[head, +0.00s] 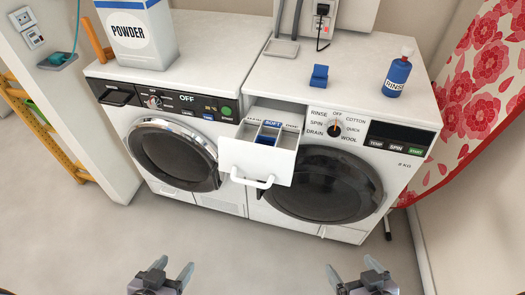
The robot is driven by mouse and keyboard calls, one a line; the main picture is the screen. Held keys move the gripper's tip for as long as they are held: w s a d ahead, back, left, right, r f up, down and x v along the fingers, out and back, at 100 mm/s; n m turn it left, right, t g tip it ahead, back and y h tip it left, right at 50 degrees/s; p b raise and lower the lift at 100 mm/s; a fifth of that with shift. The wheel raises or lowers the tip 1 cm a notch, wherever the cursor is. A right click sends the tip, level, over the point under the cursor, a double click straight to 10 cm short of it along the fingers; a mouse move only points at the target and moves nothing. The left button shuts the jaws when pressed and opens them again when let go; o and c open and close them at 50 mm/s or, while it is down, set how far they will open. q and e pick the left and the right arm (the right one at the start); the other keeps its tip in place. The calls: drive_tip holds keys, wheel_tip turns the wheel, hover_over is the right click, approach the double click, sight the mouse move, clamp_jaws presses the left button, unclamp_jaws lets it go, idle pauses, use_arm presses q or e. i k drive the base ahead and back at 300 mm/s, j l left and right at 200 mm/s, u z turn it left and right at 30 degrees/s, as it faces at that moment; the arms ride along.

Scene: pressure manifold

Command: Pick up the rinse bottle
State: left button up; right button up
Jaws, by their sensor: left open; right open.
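The rinse bottle (397,76) is blue with a white label reading RINSE and a pale cap. It stands upright on the right part of the right washing machine's top (355,75). My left gripper (172,268) is at the bottom of the head view, left of centre, open and empty. My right gripper (353,270) is at the bottom, right of centre, open and empty. Both grippers are in front of the machines, well apart from the bottle.
The detergent drawer (260,160) of the right machine is pulled out. A POWDER box (136,32) stands on the left machine. A red floral curtain (480,85) hangs at the right.

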sight(399, 71)
drive_tip(key=i, duration=0.4)
drive_tip(key=l+u, duration=0.65)
drive_tip(key=l, duration=0.2)
drive_tip(key=l+u, duration=0.35)
drive_tip(key=k+l+z, duration=0.1)
drive_tip(key=l+z, duration=0.25)
drive_tip(key=k+l+z, duration=0.1)
drive_tip(key=z, duration=0.2)
drive_tip(key=l+z, duration=0.35)
drive_tip(key=k+j, duration=0.05)
